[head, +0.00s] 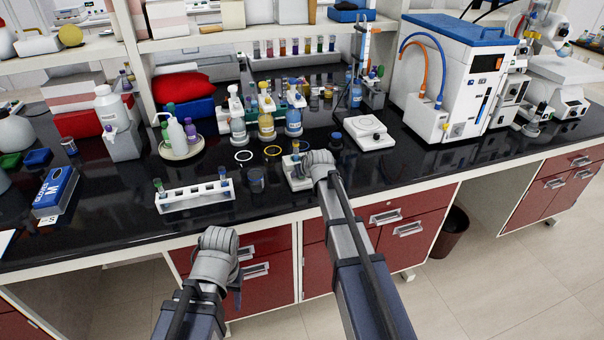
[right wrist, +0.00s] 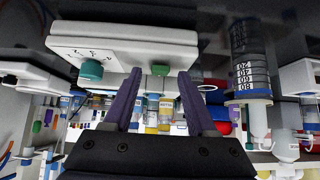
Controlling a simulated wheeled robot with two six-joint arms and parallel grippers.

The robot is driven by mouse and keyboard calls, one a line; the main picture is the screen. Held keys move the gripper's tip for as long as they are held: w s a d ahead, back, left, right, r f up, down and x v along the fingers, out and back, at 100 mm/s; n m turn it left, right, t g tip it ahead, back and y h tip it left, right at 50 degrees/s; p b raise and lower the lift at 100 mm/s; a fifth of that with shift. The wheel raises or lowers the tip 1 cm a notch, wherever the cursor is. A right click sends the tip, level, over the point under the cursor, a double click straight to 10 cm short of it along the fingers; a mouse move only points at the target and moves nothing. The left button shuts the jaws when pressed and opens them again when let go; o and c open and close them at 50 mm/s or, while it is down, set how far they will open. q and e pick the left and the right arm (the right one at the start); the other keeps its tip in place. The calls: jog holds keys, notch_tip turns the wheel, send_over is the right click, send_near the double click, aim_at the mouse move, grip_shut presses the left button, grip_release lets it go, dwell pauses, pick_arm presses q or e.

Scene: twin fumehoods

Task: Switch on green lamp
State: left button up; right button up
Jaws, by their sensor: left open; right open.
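A small white device (head: 297,178) stands near the bench's front edge, partly hidden by my right gripper (head: 318,160). In the right wrist view a white device (right wrist: 125,45), seemingly the same one, has printed marks, a teal knob (right wrist: 91,70) and a small green round piece (right wrist: 160,70), possibly the lamp. I cannot tell whether it is lit. My open right gripper (right wrist: 160,78) shows two dark fingers, with the green piece between the tips in the picture; contact is unclear. My left gripper (head: 218,242) is open and empty in front of the bench; its fingers are mostly hidden.
A graduated dark beaker (head: 256,181) stands left of the device. A white tube rack (head: 195,197) is further left. Reagent bottles (head: 266,125) stand behind, and a white balance (head: 369,132) is to the right. The front bench surface right of the gripper is clear.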

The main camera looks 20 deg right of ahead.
jog(key=p+v, duration=0.5)
jog(key=v, duration=0.3)
jog(key=shift+p, duration=0.3)
jog(key=shift+w+f, duration=0.1)
jog(key=shift+a, duration=0.1)
jog(key=s+a+f+n+g, duration=0.1)
jog(key=s+a+f+g, duration=0.2)
jog(key=s+a, duration=0.45)
jog(key=s+a+f+n+g, duration=0.1)
jog(key=s+a+f+g, duration=0.1)
jog(key=s+a, duration=0.5)
jog(key=s+a+f+n+g+h, duration=0.1)
jog(key=s+g, duration=0.3)
jog(key=s, duration=1.2)
jog(key=shift+a+h, duration=0.4)
jog(key=shift+a, duration=0.35)
